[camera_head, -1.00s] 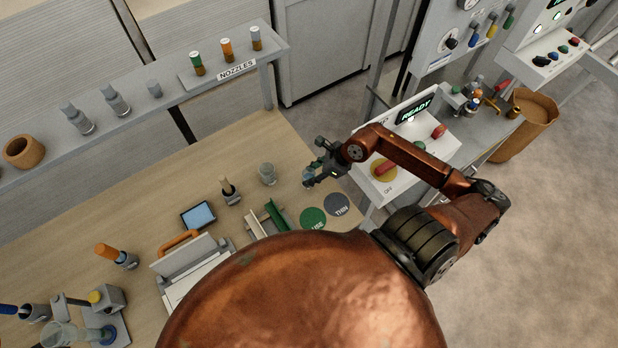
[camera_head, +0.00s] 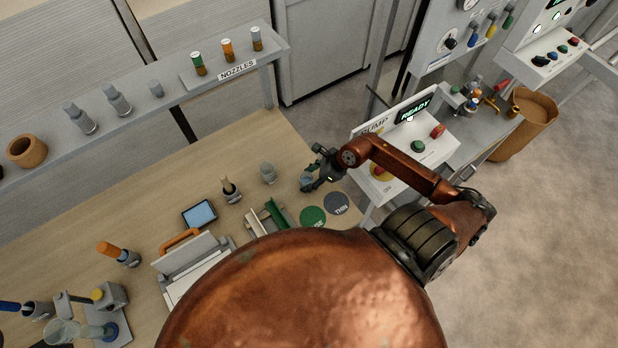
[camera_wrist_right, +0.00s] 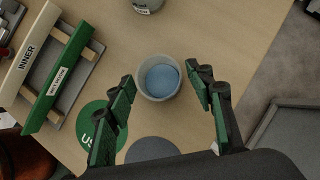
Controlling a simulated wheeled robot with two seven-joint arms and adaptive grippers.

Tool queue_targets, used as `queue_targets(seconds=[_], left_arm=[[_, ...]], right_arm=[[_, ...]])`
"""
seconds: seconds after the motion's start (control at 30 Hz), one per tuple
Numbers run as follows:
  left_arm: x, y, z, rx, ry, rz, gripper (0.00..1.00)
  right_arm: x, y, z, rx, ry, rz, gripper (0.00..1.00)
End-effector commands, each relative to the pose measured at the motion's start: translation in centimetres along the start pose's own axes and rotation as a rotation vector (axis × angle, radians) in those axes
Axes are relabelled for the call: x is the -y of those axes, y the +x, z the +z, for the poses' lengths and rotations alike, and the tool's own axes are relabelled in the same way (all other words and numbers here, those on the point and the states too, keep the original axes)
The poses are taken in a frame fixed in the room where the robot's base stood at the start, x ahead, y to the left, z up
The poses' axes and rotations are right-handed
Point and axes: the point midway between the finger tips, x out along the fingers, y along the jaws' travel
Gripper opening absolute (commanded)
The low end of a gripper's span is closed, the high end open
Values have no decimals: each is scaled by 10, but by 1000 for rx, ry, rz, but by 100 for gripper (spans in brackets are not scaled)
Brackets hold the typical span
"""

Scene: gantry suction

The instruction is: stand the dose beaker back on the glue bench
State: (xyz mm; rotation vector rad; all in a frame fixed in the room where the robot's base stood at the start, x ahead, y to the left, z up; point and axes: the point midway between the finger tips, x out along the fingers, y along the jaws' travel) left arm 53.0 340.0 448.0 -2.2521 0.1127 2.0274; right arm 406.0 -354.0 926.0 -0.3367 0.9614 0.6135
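The dose beaker (camera_head: 306,181), a small clear cup with blue contents, is upright at the right end of the wooden glue bench (camera_head: 255,140). In the right wrist view the beaker (camera_wrist_right: 158,80) appears over bare wood just beyond the discs. My right gripper (camera_head: 314,179) is at the beaker. In the wrist view its green-padded fingers (camera_wrist_right: 160,78) are spread on either side of the beaker's rim, with a narrow gap at the right finger; contact at the left is unclear. The beaker's base is hidden, so its contact with the bench cannot be told. My left gripper is not in view.
A green disc (camera_head: 313,216) and a grey THIN disc (camera_head: 336,204) lie near the gripper. A grey glass jar (camera_head: 268,173) and a green-and-white rail fixture (camera_head: 268,220) stand left. The pump panel (camera_head: 405,140) stands right, beyond the bench edge.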

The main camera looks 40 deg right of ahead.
Motion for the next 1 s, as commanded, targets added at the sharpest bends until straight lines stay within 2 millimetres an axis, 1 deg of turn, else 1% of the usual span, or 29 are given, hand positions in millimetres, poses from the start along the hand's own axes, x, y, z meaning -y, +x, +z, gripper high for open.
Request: queue_targets(seconds=[0.3,0.37,0.43,0.57,0.8,0.9,1.0], left_arm=[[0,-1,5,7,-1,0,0],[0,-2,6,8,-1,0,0],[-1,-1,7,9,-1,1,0],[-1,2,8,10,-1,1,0],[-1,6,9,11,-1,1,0],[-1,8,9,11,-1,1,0],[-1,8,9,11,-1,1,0]], right_arm=[[0,-1,1,0,0,0,52],[0,-4,1,0,0,-1,52],[1,-11,0,-1,-1,-2,52],[0,-34,0,-3,-5,-2,52],[0,-84,-1,-3,-2,-2,52],[0,-101,0,-2,0,-1,52],[0,-113,0,-1,0,0,52]])
